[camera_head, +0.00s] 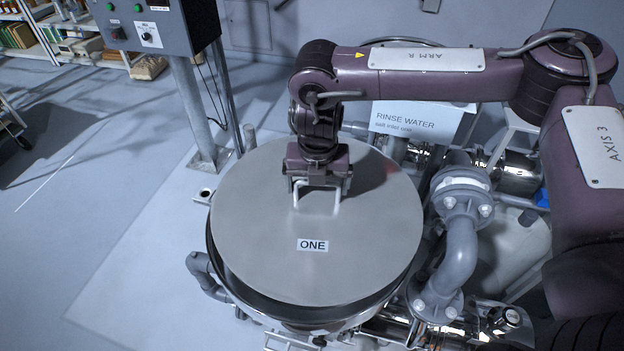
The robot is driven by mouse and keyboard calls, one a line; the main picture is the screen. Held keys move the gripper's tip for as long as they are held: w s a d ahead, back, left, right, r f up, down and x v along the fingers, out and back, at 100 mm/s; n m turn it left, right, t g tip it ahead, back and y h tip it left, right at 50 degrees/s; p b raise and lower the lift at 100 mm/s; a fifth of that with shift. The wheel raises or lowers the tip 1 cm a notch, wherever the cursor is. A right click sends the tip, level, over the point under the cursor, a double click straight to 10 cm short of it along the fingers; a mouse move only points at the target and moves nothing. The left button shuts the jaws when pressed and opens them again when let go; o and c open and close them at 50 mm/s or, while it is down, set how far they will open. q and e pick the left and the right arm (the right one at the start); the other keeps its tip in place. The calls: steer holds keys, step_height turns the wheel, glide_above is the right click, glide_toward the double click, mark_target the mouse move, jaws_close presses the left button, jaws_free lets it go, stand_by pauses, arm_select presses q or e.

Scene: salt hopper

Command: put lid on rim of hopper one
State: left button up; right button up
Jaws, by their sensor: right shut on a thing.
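A round grey lid (370,250) with a label reading ONE (312,245) covers most of the top of the hopper (290,312). My right gripper (318,190) is above the lid's far half and shut on its pale bar handle (317,210). The hopper's dark rim shows as a crescent along the near side, below the lid's edge. The far part of the rim is hidden by the lid. I cannot tell whether the lid touches the rim or hangs just above it. My left gripper is not in view.
Grey flanged pipes (460,250) stand close on the right of the hopper. A white box marked RINSE WATER (420,120) is behind it. A control box (145,25) on a post (192,110) stands at the back left.

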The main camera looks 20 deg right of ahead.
mark_target(312, 196)
steer(key=n, duration=0.1)
steer(key=w+n, duration=0.1)
steer(key=n, duration=0.3)
steer(key=shift+w+a+f+y, duration=0.15)
steer(key=shift+a+f+y, duration=0.1)
steer(key=shift+a+y, duration=0.05)
steer(key=shift+w+f+n, duration=0.15)
steer(key=shift+n, duration=0.65)
steer(key=shift+f+b, duration=0.4)
steer(key=shift+f, duration=0.2)
step_height(312, 196, down, 5)
steer(key=b, duration=0.3)
steer(key=shift+r+b, duration=0.1)
steer(key=shift+b, duration=0.2)
steer(key=shift+f, duration=0.4)
steer(key=shift+f+b, duration=0.5)
steer(key=shift+b, duration=0.1)
